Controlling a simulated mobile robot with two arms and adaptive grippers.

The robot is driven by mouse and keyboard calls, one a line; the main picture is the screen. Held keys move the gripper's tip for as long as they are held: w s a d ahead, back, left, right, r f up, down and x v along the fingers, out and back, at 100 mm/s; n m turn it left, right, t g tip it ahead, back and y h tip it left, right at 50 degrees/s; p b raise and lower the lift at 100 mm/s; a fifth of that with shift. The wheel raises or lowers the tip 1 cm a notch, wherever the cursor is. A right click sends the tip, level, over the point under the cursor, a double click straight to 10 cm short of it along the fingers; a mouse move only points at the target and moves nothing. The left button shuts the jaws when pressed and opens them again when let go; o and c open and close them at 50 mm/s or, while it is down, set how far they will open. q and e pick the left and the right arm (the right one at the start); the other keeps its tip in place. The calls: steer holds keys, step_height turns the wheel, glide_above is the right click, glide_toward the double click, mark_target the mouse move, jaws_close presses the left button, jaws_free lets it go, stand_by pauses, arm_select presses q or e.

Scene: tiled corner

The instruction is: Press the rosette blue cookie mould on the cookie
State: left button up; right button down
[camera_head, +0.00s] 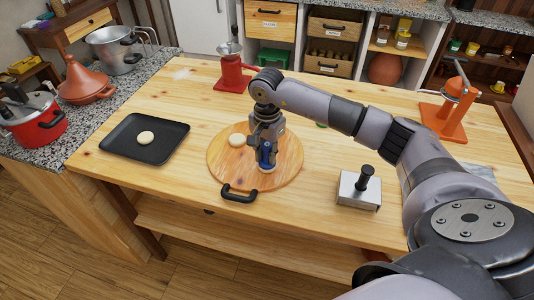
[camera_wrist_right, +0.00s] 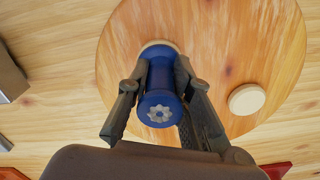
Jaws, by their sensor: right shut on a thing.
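My right gripper (camera_head: 266,146) is shut on the blue cookie mould (camera_head: 267,161) and holds it over the round wooden board (camera_head: 286,171). In the right wrist view the fingers (camera_wrist_right: 160,88) grip the mould (camera_wrist_right: 160,100) from both sides, its end with a pale rosette mark facing the camera. A pale rounded edge, likely a cookie (camera_wrist_right: 158,44), shows past its far end; I cannot tell whether they touch. Another pale round cookie (camera_head: 237,140) lies on the board beside the gripper, also visible in the wrist view (camera_wrist_right: 246,99). My left gripper is not in view.
A black tray (camera_head: 172,151) with a cookie (camera_head: 145,138) lies on the left. A metal press with a black handle (camera_head: 360,190) stands front right, a red grinder (camera_head: 231,75) behind the board. An orange tool (camera_head: 446,112) stands far right. The table between tray and board is clear.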

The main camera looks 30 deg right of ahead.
mark_target(267, 145)
steer(key=shift+s+f, duration=0.15)
steer(key=shift+w+r+p, duration=0.2)
steer(key=shift+r+p, duration=0.4)
steer(key=shift+r, duration=0.3)
steer(key=shift+r+p, duration=1.25)
steer(key=shift+r, duration=1.45)
